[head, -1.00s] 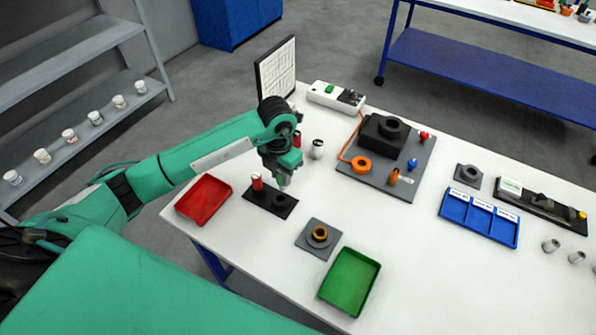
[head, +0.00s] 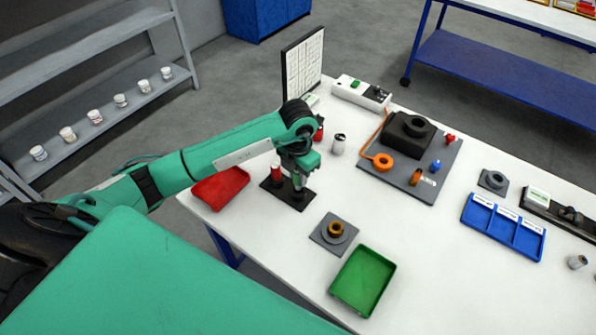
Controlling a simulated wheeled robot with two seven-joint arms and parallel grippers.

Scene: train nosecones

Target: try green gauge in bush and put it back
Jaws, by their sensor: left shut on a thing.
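My left gripper (head: 298,181) points down just above the right-hand socket of the black gauge stand (head: 272,185). It is shut on the green gauge, which is mostly hidden by the fingers. I cannot tell how far the gauge sits in the socket. A red gauge (head: 276,174) stands upright in the stand's left-hand place. The bronze bush (head: 336,228) sits in a round holder on a grey square plate (head: 322,238), to the right of and nearer than the stand, with nothing in it. My right gripper is not in view.
A red tray (head: 221,189) lies left of the stand, and a green tray (head: 363,282) lies nearer, right of the bush. A grey fixture board (head: 425,187), a blue divided tray (head: 503,226) and a white-grey cylinder (head: 339,145) stand farther off. The table between is clear.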

